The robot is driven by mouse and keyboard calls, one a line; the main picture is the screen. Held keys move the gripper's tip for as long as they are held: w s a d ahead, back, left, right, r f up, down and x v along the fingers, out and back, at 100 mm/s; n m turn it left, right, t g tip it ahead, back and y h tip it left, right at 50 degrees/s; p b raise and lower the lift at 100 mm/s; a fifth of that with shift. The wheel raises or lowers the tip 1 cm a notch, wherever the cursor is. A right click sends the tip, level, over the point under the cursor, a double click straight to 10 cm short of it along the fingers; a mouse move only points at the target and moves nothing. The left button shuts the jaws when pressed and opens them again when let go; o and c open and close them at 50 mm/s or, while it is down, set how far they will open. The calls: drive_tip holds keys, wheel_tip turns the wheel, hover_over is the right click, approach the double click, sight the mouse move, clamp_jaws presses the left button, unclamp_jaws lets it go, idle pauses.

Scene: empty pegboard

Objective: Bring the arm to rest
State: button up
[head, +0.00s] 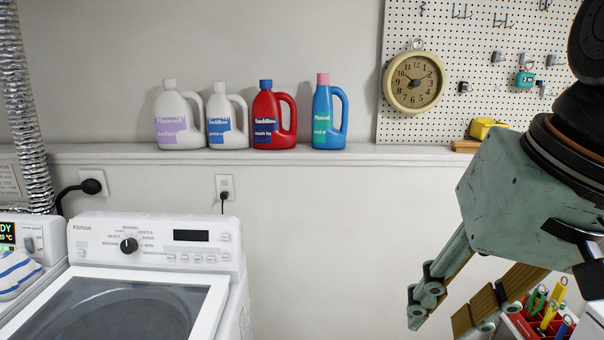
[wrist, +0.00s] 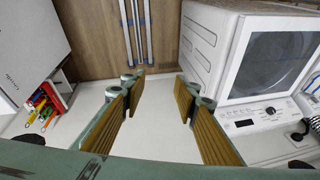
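My gripper (head: 446,312) hangs at the right of the head view, pale green with brown ribbed finger pads, and points downward to the left. Its two fingers stand apart with nothing between them. In the wrist view the open fingers (wrist: 152,108) frame a pale bare surface, and no object is held. The upper arm links run out of the head view at the top right.
A white washer (head: 150,255) stands at the lower left. Several detergent bottles (head: 268,118) line the ledge. A clock (head: 414,82) hangs on the pegboard (head: 480,85). A red tool holder (head: 522,327) sits below my gripper. The wall between washer and gripper is clear.

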drive_tip(key=s+d+f+n+h+b, duration=0.1)
drive_tip(key=s+d+f+n, duration=0.1)
drive_tip(key=s, duration=0.4)
drive_tip(key=shift+d+f+t, duration=0.3)
drive_tip(key=shift+d+f, duration=0.25)
drive_tip(key=shift+d, duration=0.1)
drive_tip(key=shift+w, duration=0.1)
idle(1.1)
